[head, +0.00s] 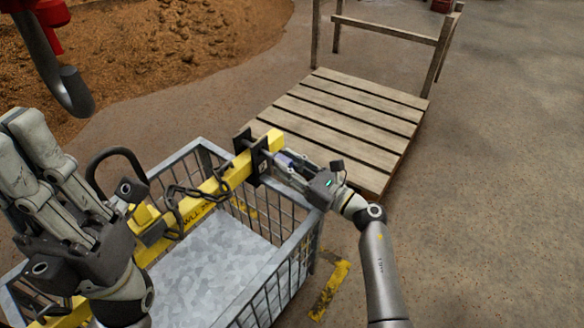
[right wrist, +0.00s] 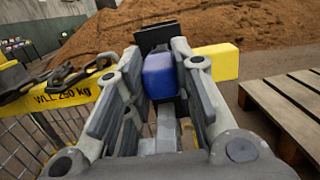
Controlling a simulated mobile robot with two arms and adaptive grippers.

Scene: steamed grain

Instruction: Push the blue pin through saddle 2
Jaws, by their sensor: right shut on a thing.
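The blue pin (right wrist: 160,75) shows as a blue block between the fingers of my right gripper (right wrist: 158,66), which is shut on it. In the head view the right gripper (head: 281,161) is at the near side of the black saddle (head: 258,160) on the yellow beam (head: 210,187). Only a little blue shows there. In the right wrist view a black plate (right wrist: 157,38) stands just beyond the pin. How far the pin is in the saddle is hidden. My left gripper (head: 28,140) is large at the left; its finger gap is unclear.
A wire-mesh basket (head: 308,236) with a grey floor lies below the beam. A dark chain (head: 185,192) hangs along the beam. A hook (head: 72,92) hangs at upper left. A slatted wooden cart (head: 345,112) stands beyond the right gripper. Clear floor is at right.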

